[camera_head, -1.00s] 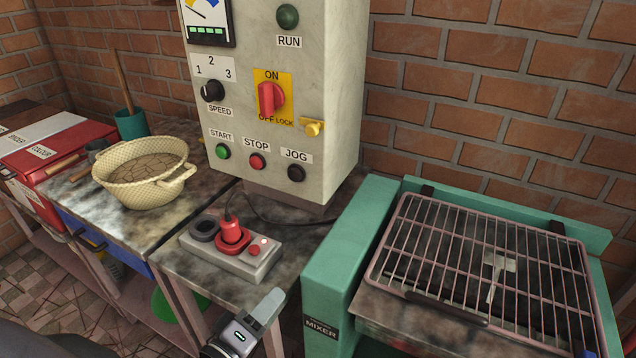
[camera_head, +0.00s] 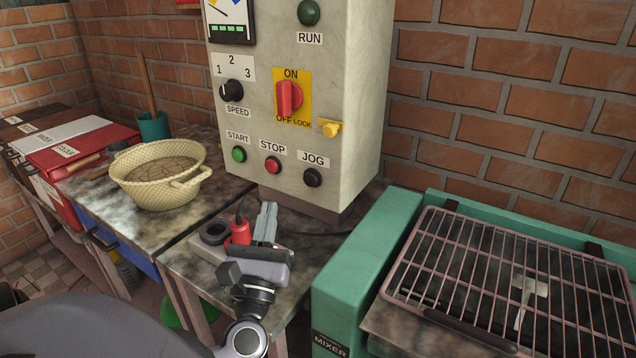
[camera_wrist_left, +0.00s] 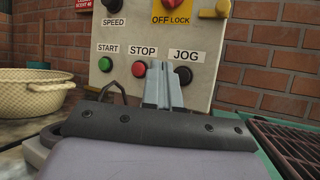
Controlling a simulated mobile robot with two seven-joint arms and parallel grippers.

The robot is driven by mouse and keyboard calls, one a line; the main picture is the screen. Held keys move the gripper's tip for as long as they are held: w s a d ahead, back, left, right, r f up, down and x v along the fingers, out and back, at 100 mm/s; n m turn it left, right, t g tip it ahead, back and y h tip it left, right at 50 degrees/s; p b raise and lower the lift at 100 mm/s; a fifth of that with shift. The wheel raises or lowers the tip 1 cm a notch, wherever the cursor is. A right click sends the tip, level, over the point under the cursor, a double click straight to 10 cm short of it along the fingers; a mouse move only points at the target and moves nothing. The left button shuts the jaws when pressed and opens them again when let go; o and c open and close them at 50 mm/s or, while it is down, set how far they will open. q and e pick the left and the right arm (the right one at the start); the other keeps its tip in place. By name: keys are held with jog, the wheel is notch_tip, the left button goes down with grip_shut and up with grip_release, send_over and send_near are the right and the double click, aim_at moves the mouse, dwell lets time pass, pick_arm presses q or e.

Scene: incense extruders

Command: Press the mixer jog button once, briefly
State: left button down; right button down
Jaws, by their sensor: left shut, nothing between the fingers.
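The black jog button (camera_head: 313,177) sits under the JOG label (camera_head: 313,160) at the lower right of the grey control box (camera_head: 350,100). My right gripper is not in view.
The green start button (camera_head: 239,154) and red stop button (camera_head: 273,165) are left of jog. A yellow lock (camera_head: 329,128) juts out above.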

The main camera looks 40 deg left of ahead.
pick_arm(q)
jog(key=shift+w, duration=0.1)
send_near(311, 179)
jog(key=w+a+r, duration=0.3)
jog(key=a+r, duration=0.1)
dwell(0.5)
dwell(0.8)
jog(key=shift+b, duration=0.3)
dwell(0.8)
jog(key=shift+w, duration=0.4)
jog(key=shift+w+b, duration=0.4)
jog(key=shift+w, duration=0.1)
dwell(1.8)
jog(key=shift+s, duration=0.9)
